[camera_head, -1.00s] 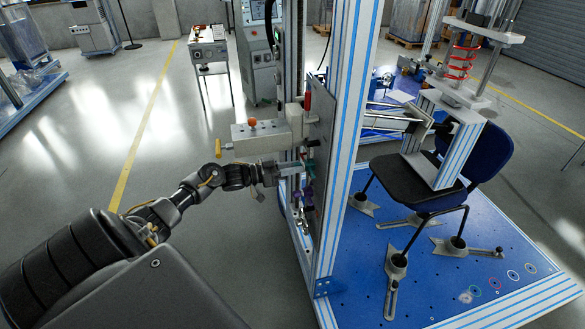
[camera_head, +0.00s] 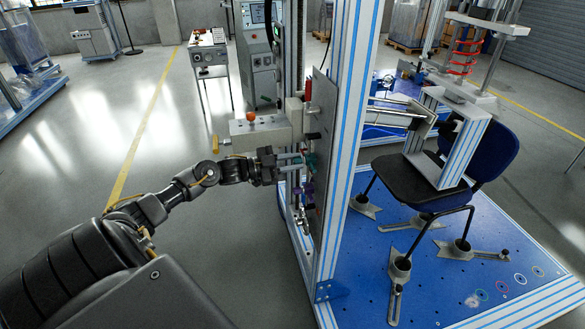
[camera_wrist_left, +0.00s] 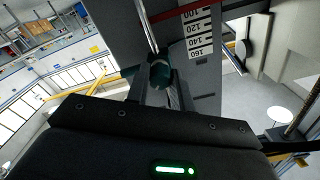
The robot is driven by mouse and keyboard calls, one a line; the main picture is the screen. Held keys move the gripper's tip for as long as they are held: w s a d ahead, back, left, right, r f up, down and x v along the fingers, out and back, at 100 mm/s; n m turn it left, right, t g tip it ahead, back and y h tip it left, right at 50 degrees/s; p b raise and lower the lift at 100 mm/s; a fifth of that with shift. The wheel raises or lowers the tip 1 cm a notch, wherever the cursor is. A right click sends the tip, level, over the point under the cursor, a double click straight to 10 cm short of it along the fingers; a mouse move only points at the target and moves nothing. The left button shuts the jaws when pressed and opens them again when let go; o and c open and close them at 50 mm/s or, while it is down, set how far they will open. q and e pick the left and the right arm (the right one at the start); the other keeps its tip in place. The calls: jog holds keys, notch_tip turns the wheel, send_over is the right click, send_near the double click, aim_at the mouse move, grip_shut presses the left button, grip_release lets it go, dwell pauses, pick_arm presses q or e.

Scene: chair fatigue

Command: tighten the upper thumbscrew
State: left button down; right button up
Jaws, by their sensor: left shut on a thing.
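The upper thumbscrew is a teal knob (camera_head: 311,160) on the side of the metal plate at the test rig's post. In the left wrist view the teal knob (camera_wrist_left: 160,76) sits between my fingers, with a bright rod running up past it. My left gripper (camera_head: 300,163) reaches in from the left and is shut on the teal knob, whose sides are partly hidden by the fingers. A purple knob (camera_head: 307,192) sits lower on the same plate, apart from my gripper. My right gripper is out of view.
A grey box (camera_head: 262,136) with an orange button (camera_head: 250,117) is just above my left gripper. The striped aluminium post (camera_head: 343,150) stands close to its right. A chair (camera_head: 415,180) stands on the blue base plate (camera_head: 375,265). A millimetre scale (camera_wrist_left: 196,32) shows beside the knob.

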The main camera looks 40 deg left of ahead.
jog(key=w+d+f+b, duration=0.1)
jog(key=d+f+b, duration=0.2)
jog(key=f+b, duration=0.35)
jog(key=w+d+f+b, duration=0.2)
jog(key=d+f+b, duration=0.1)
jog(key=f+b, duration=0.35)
pick_arm(q)
jog(key=shift+m+b, duration=1.6)
jog(key=shift+m, duration=6.2)
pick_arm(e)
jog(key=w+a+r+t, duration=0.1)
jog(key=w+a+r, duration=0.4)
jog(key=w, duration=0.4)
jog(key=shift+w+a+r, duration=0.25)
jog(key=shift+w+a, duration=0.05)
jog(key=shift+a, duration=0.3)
pick_arm(q)
jog(key=c, duration=1.2)
grip_release()
